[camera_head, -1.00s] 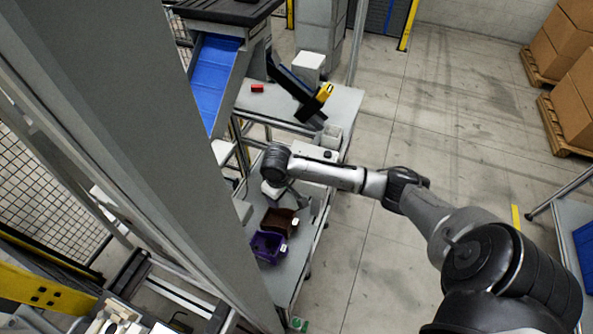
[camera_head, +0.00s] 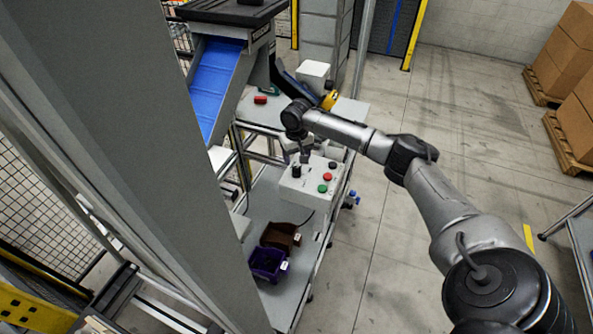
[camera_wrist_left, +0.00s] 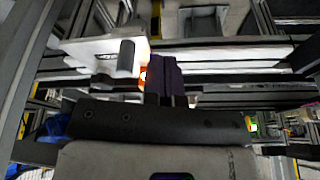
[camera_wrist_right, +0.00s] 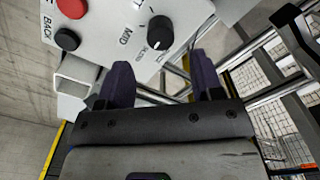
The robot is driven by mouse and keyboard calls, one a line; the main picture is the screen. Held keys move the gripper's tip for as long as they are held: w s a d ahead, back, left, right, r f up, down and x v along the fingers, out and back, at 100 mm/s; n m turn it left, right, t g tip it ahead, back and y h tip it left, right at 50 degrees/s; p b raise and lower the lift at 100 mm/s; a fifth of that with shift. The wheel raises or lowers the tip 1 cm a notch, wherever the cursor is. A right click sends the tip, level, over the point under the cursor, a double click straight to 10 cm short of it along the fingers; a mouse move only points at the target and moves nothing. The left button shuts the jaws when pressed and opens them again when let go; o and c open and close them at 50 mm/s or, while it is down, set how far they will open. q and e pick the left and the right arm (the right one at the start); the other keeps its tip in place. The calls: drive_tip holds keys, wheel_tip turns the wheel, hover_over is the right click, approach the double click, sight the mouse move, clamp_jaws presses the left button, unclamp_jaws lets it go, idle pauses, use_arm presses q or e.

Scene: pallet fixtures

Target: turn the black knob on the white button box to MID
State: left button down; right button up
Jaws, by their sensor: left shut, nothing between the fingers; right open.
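The white button box (camera_head: 309,200) stands at the near end of the far table in the head view, with red, green and black buttons. Its black knob (camera_head: 297,171) is at the left of the panel. In the right wrist view the knob (camera_wrist_right: 160,27) has a white mark on its lower edge, near small lettering I cannot read fully; "MID" is printed to its left. My right gripper (camera_wrist_right: 160,82) is open and empty, its fingers short of the knob and apart from it. My left gripper (camera_wrist_left: 165,78) is shut and empty, away from the box.
A purple bin (camera_head: 268,262) and a brown bin (camera_head: 281,236) sit on the lower shelf. A blue chute (camera_head: 212,85) is left of the far table. A red block (camera_head: 261,99) lies on that table. A large grey column fills the left; open floor lies right.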

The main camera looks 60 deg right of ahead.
sight(296, 169)
wheel_tip(296, 169, down, 5)
drive_tip(key=shift+f, duration=0.9)
